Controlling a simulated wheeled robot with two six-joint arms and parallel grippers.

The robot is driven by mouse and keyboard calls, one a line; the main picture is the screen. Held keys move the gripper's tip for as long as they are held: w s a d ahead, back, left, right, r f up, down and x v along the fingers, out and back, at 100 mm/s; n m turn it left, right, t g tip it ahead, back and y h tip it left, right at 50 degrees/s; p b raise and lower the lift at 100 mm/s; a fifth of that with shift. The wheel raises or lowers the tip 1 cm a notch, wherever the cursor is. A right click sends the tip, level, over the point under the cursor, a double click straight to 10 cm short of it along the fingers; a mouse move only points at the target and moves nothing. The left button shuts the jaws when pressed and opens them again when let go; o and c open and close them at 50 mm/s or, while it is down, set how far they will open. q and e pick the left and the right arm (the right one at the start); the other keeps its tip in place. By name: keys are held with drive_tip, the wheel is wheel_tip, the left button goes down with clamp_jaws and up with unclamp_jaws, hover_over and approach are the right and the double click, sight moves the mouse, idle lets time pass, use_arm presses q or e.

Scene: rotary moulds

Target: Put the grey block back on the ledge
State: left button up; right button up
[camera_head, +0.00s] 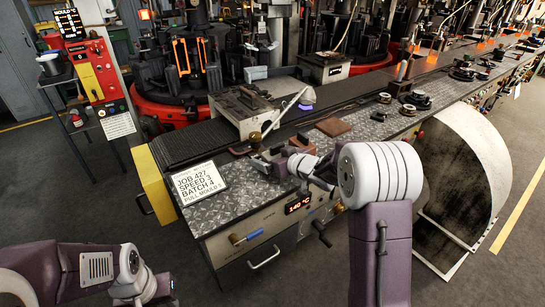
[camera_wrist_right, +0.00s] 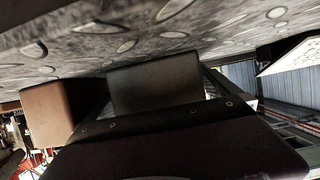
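A dark grey block (camera_wrist_right: 155,85) shows in the right wrist view between the two dark fingers of my right gripper (camera_wrist_right: 155,100). The fingers appear to press on both its sides, close to the patterned metal plate, which is at the top of this view. In the head view my right gripper (camera_head: 268,162) is low over the metal bench plate (camera_head: 235,195), and its own fingers and wrist mostly hide the block. I cannot make out which surface is the ledge. My left arm (camera_head: 135,275) is at the lower left, its fingertips not clearly shown.
A brown block (camera_head: 333,127) lies on the plate right of my right gripper; it also shows in the wrist view (camera_wrist_right: 45,112). A white job card (camera_head: 200,183) lies to the left. A metal box (camera_head: 240,107) and a brass knob (camera_head: 255,138) are behind the gripper.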

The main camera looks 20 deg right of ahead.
drive_tip(key=shift+r, duration=0.25)
drive_tip(key=p+v, duration=0.2)
drive_tip(key=v, duration=0.8)
drive_tip(key=shift+s+d+r, duration=0.15)
drive_tip(key=shift+s+r, duration=0.05)
drive_tip(key=shift+s, duration=0.05)
drive_tip(key=shift+s+d+r+p, duration=0.1)
drive_tip(key=shift+s+p, duration=0.1)
drive_tip(key=shift+s, duration=0.1)
drive_tip(key=shift+s+d+r+p, duration=0.1)
drive_tip(key=shift+s+p, duration=0.05)
drive_tip(key=shift+s, duration=0.2)
